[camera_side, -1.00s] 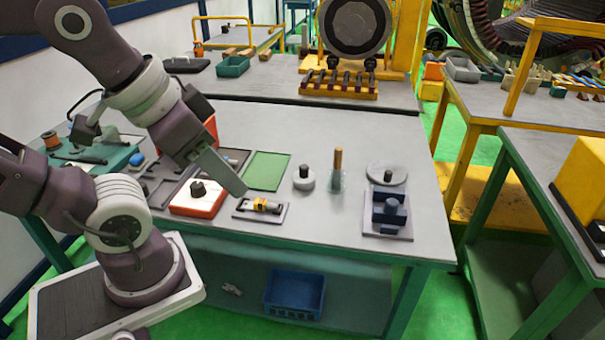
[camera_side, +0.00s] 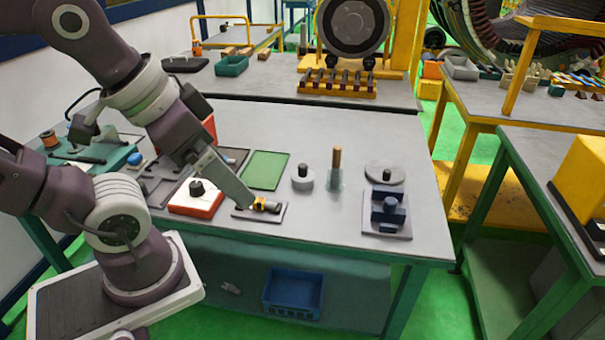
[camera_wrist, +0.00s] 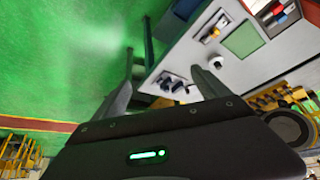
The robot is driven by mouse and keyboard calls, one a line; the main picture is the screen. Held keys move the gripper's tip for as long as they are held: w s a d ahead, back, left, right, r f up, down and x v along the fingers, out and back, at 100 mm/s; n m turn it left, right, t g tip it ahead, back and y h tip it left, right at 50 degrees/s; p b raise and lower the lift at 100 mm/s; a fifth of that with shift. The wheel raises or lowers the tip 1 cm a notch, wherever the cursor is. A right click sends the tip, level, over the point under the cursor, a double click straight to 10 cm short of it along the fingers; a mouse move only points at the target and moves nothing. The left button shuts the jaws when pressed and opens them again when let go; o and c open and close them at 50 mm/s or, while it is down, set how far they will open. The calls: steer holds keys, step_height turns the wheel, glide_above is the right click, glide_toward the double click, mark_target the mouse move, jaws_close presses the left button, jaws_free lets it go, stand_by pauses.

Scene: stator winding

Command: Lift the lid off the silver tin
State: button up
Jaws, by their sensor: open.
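A small pale silver round tin (camera_side: 302,183) with a black knob on top stands upright on the table in the side view. The lid looks seated on it, though the seam is too small to see. It seems to show in the wrist view too (camera_wrist: 215,63), beside the right finger. My gripper (camera_side: 250,204) is in front and left of the tin, apart from it. Its tip overlaps a yellow-banded part (camera_side: 264,204) on a small plate; contact cannot be told. In the wrist view my gripper (camera_wrist: 162,80) has its fingers spread and nothing between them held.
A wooden-topped upright (camera_side: 337,160) stands just right of the tin. Further right are a flat grey disc with a knob (camera_side: 385,174) and a blue vise-like block (camera_side: 388,206). A green mat (camera_side: 265,171) and a red box with a black knob (camera_side: 196,198) lie left.

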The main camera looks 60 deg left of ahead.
steer(key=m+g, duration=0.6)
steer(key=m, duration=0.3)
glide_above(303, 165)
steer(key=f, duration=1.7)
steer(key=shift+s+d+f, duration=0.1)
steer(key=shift+d+f, duration=0.1)
steer(key=shift+f, duration=0.15)
steer(key=f, duration=0.7)
steer(key=shift+a, duration=0.25)
steer(key=shift+r, duration=0.1)
steer(key=c, duration=1.5)
